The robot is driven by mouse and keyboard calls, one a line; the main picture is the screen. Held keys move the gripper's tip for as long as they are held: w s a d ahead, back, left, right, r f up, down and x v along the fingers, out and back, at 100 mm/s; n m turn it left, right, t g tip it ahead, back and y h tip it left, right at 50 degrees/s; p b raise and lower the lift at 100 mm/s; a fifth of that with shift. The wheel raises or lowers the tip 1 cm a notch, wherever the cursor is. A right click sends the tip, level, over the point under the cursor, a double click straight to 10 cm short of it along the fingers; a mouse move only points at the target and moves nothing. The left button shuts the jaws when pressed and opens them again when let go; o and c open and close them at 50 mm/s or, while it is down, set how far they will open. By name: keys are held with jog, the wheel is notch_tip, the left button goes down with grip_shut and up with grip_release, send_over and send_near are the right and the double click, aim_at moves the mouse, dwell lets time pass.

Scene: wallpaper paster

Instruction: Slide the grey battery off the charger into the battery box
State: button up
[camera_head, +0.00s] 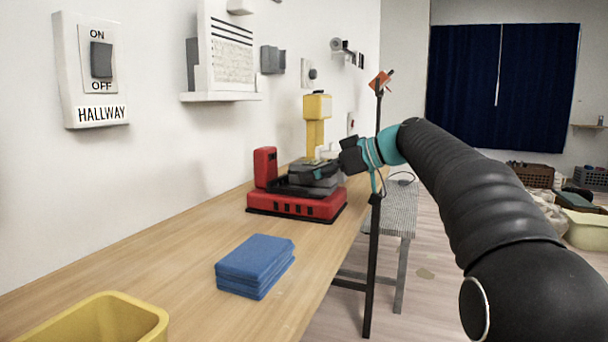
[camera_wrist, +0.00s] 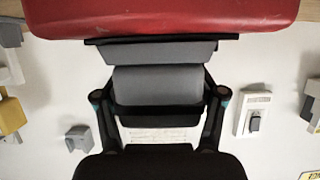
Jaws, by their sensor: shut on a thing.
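The red charger (camera_head: 297,205) stands on the wooden bench against the wall, with a raised red block at its left end. It also fills the top of the wrist view (camera_wrist: 160,14). The grey battery (camera_head: 322,180) sits at the top of the charger, partly hidden by my gripper (camera_head: 318,170). In the wrist view the battery (camera_wrist: 157,86) lies between my two fingers, close beside the charger. My gripper is shut on it. I cannot tell whether the battery still touches the charger's rails. A yellow open-topped box (camera_head: 155,318), cut off by the frame, stands at the bench's near left; no label shows.
A stack of blue cloths (camera_head: 255,265) lies on the bench between the yellow box and the charger. A yellow tool-like object (camera_head: 317,125) rises behind the charger. A dark stand pole (camera_head: 373,260) is close to my arm, beside the bench edge. Bare bench lies left of the cloths.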

aim_at(335, 176)
jog(key=shift+s+d+f+b, duration=0.1)
jog(key=shift+s+d+b, duration=0.1)
jog(key=shift+d, duration=0.4)
jog(key=shift+s+d+f+b, duration=0.1)
jog(key=shift+s+d+b, duration=0.1)
jog(key=shift+d, duration=0.45)
jog(key=shift+s+d+f+b, duration=0.1)
jog(key=shift+s+d+b, duration=0.1)
jog(key=shift+d, duration=0.4)
jog(key=shift+c, duration=0.3)
jog(key=shift+s+d+r, duration=0.1)
jog(key=shift+s+d, duration=0.15)
jog(key=shift+d, duration=0.4)
jog(key=shift+s+d+r, duration=0.1)
jog(key=shift+s+d, duration=0.1)
jog(key=shift+d, duration=0.4)
jog(key=shift+s+d, duration=0.1)
jog(key=shift+s, duration=0.05)
jog(key=d, duration=0.1)
jog(key=s+d, duration=0.1)
jog(key=d, duration=0.1)
jog(key=shift+s+d+r, duration=0.1)
jog(key=shift+s+d, duration=0.2)
jog(key=shift+d, duration=0.05)
jog(key=shift+a, duration=0.1)
